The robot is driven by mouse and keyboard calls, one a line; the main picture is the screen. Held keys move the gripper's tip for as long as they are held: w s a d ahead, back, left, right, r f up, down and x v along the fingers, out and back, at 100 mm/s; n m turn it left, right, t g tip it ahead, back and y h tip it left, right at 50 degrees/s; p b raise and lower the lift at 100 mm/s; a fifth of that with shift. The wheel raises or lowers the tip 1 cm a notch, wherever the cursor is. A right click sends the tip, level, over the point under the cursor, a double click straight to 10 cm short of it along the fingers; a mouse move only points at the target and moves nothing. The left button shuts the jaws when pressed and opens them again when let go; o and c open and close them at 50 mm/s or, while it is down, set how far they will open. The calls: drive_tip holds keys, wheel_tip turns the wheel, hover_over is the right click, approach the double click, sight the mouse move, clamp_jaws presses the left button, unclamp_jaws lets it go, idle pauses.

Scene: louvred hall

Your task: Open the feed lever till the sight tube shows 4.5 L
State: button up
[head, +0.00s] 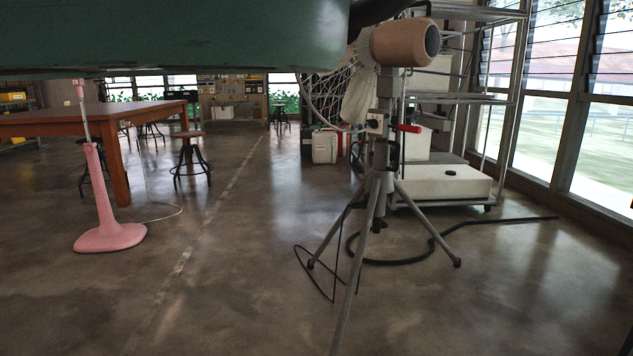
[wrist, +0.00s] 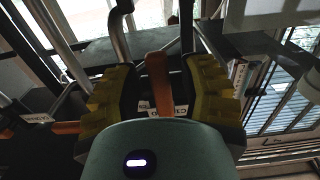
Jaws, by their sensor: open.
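My gripper (wrist: 160,76) shows in the wrist view with its two yellow-green fingers apart. An orange-brown lever (wrist: 157,92) stands upright between them, with visible room on either side. A white label (wrist: 181,111) sits by it, partly hidden and not fully readable. A second orange lever (wrist: 68,127) lies sideways left of the gripper, beside another small label (wrist: 36,118). I cannot tell which lever is the feed lever. I cannot make out a sight tube or its level in either view. The gripper is not visible in the head view.
In the head view, a fan on a tripod (head: 377,187) stands right of centre, with a black hose (head: 400,262) on the floor. A pink stand (head: 100,215) and wooden table (head: 70,120) are left. Shelving stands by the right windows. The middle floor is clear.

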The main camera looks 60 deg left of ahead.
drive_tip(key=shift+s, duration=0.1)
drive_tip(key=p+v, duration=0.3)
drive_tip(key=v, duration=0.4)
drive_tip(key=v, duration=1.2)
drive_tip(key=shift+a, duration=0.1)
idle(0.5)
